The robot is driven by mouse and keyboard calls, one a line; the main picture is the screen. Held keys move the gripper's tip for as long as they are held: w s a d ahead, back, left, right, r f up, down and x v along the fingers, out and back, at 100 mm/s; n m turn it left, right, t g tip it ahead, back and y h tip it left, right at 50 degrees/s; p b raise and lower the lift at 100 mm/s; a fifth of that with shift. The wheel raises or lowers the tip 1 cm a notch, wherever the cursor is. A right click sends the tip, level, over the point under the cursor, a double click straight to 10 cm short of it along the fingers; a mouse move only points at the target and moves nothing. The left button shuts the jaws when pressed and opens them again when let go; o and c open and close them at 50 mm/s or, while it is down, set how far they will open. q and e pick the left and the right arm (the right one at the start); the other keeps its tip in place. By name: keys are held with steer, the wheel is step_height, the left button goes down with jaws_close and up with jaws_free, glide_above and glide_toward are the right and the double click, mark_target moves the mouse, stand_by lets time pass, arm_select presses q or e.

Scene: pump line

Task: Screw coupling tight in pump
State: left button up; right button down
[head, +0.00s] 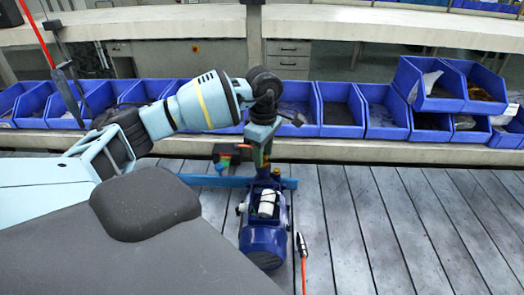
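My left arm reaches in from the left, and my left gripper (263,172) points down at the far end of the pump. Whether its fingers are open or shut, and whether they touch the pump, is too small to tell. I cannot make out the coupling; it may be hidden at the gripper. My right gripper is not in view.
A blue bar (210,181) lies across behind the pump. Several blue bins (341,131) line the back, some stacked at the right (428,104). The slatted table (420,230) is clear on the right.

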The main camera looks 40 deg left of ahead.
arm_select(q)
steer(key=shift+r+n, duration=0.2)
steer(key=shift+n, duration=0.6)
steer(key=shift+f, duration=0.15)
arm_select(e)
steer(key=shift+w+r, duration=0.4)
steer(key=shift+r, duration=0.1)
arm_select(q)
steer(key=n+p, duration=0.1)
steer(key=n, duration=0.1)
steer(key=shift+r+n, duration=0.2)
steer(key=shift+n, duration=0.5)
steer(key=shift+f, duration=0.2)
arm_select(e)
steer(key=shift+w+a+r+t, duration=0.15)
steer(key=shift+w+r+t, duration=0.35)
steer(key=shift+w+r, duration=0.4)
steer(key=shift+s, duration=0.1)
